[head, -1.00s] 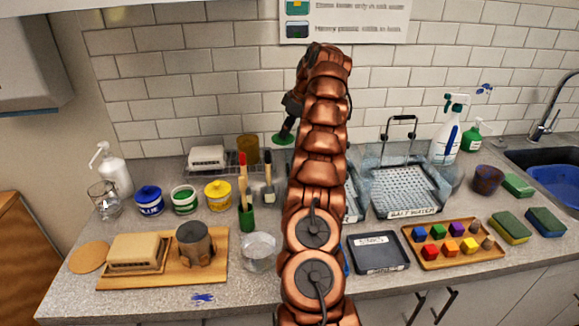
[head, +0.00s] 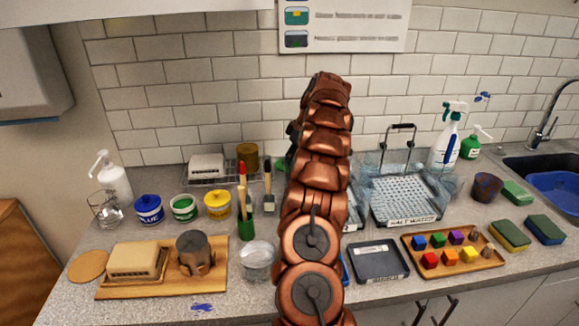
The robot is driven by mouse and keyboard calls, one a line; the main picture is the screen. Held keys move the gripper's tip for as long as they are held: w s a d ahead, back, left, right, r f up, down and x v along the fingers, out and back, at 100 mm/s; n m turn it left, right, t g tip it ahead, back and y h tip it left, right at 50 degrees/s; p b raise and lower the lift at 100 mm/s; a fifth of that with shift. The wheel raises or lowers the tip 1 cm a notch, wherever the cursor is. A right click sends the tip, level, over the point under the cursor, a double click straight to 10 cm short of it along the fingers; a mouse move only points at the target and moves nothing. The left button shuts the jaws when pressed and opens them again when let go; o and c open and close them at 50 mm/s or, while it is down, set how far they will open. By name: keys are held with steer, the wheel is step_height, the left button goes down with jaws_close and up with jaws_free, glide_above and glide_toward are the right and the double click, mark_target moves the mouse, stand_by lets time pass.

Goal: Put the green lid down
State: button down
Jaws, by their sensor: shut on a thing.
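My gripper (head: 292,131) is mostly hidden behind my own copper arm; only a dark part shows at the arm's left side. It is shut on the green lid (head: 281,163), of which a green sliver shows left of the arm, near the back of the counter. I cannot tell whether the lid touches anything. The green paint pot (head: 184,208) stands open between the lidded blue pot (head: 149,209) and the lidded yellow pot (head: 218,205).
A wire rack (head: 227,178) with a white dish stands at the back. A green cup (head: 246,228) of brushes and a glass bowl (head: 257,260) are left of my arm. Right are a salt water tray (head: 408,219), a dark tray (head: 378,264) and a block tray (head: 455,266).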

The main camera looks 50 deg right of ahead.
steer(key=shift+f+p, duration=0.55)
steer(key=shift+f, duration=1.45)
steer(key=shift+f, duration=0.1)
steer(key=c, duration=1)
jaws_free()
steer(key=shift+c, duration=0.2)
steer(key=v, duration=1.2)
steer(key=shift+b, duration=0.4)
steer(key=shift+a, duration=0.1)
